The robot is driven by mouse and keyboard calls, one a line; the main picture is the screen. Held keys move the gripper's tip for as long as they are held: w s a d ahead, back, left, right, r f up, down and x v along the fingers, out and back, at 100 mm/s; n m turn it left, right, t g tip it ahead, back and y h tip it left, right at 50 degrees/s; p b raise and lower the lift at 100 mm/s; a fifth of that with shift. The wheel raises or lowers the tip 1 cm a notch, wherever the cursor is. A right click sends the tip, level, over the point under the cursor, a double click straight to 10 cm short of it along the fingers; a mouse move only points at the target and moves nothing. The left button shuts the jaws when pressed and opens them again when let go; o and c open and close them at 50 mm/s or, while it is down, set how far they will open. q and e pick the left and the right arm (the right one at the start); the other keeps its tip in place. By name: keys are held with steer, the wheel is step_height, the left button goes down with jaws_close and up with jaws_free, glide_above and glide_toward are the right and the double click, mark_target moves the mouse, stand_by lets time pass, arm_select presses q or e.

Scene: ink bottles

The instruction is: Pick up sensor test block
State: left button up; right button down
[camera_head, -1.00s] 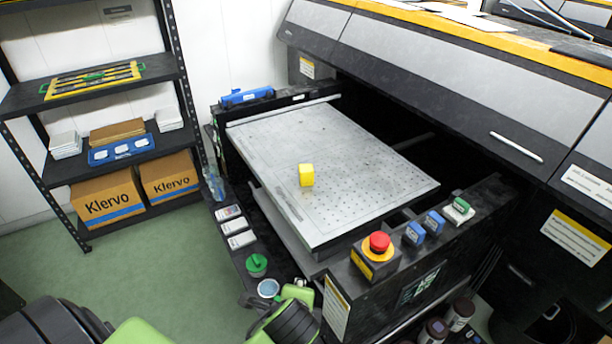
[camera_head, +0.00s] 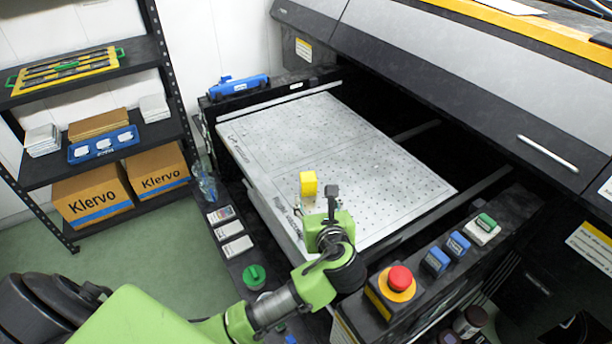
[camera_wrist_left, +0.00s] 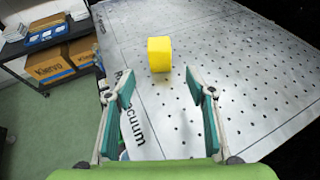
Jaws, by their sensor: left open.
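The sensor test block is a small yellow block (camera_head: 308,184) resting on the perforated grey vacuum bed (camera_head: 380,178) of the printer. It also shows in the left wrist view (camera_wrist_left: 160,54), just beyond the fingertips and between their lines. My left gripper (camera_head: 320,195) is over the front left part of the bed, close to the block. In the left wrist view its two teal-padded fingers (camera_wrist_left: 160,80) are wide apart with nothing between them. My right gripper is not in view.
A red emergency stop button (camera_head: 401,278) and several blue and green stamps (camera_head: 457,244) stand on the printer's front right ledge. The dark printer cover (camera_head: 450,90) overhangs the bed's back. A shelf with Klervo boxes (camera_head: 90,195) stands at left.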

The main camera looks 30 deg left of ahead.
mark_target(309, 186)
arm_select(q)
steer(key=x, duration=0.5)
steer(key=shift+w+a+f, duration=0.1)
steer(key=shift+w+a, duration=0.1)
steer(key=p+x, duration=0.1)
steer(key=x, duration=0.2)
steer(key=shift+x, duration=1.2)
steer(key=shift+w+a, duration=0.25)
steer(key=shift+w+a+f, duration=0.1)
steer(key=shift+w+f, duration=0.05)
steer(key=c, duration=1.2)
steer(key=shift+c, duration=0.6)
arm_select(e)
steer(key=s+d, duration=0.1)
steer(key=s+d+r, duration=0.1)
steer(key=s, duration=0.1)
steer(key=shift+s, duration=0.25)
arm_select(q)
steer(key=shift+r, duration=0.2)
